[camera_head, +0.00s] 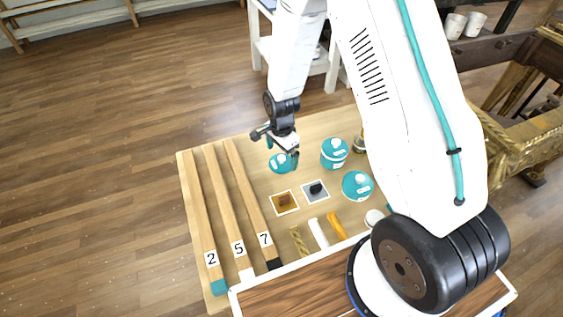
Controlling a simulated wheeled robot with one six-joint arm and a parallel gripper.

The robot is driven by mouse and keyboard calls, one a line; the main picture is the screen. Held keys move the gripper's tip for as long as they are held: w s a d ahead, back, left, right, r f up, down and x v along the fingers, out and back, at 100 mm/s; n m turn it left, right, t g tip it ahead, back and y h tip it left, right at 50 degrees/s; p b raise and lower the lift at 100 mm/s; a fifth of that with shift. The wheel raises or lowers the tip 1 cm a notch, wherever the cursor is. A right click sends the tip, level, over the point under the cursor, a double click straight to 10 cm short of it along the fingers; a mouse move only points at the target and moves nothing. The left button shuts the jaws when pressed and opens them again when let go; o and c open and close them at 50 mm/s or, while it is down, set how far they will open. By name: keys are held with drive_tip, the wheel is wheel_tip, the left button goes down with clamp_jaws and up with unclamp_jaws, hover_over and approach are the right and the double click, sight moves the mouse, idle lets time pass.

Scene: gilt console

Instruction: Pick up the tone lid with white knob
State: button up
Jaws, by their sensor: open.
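Part of the lid is hidden by a finger. I cannot tell whether the fingers touch it. Another round teal piece with a pale knob (357,187) sits nearer, at the lower right.
Three wooden bars numbered 2 (203,225), 5 (229,220) and 7 (252,208) lie at the left of the board (188,178). Two small square tiles, brown (285,202) and dark (316,191), lie in front. My arm covers the board's right side.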

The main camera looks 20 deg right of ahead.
wheel_tip(320, 180, down, 2)
drive_tip(key=shift+f, duration=0.2)
drive_tip(key=c, duration=1.1)
drive_tip(key=shift+o, duration=0.2)
drive_tip(key=shift+r, duration=0.1)
